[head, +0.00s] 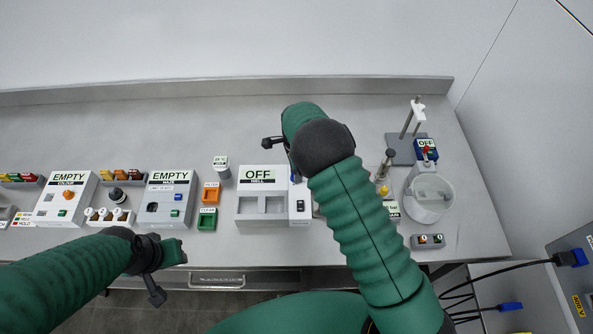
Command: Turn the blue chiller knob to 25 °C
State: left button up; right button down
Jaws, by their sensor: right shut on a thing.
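A small blue part, which looks like the blue chiller knob (296,178), shows at the upper right of the mill unit (248,215), whose display reads OFF. My right gripper (292,174) reaches down to it from above and is shut on it. My right wrist and forearm hide most of the fingers and the knob, and no temperature reading or mark can be made out.
An orange tray (210,186) and a green tray (206,226) stand left of the mill. A round white vessel (431,205) and a stand (400,148) are on the right. Several small units line the left. The rear of the bench is clear.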

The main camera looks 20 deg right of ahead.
jog(key=m, duration=0.6)
jog(key=shift+w+a+r+p, duration=0.15)
jog(key=shift+a+r+p, duration=0.05)
jog(key=shift+p, duration=0.2)
jog(key=m, duration=0.6)
jog(key=shift+w+p, duration=0.1)
jog(key=shift+p, duration=0.3)
jog(key=c, duration=1.4)
grip_release()
jog(key=shift+o, duration=1.2)
jog(key=shift+f, duration=0.1)
notch_tip(320, 180, up, 17)
jog(key=b, duration=0.2)
jog(key=shift+f+b, duration=0.15)
jog(key=shift+b, duration=0.15)
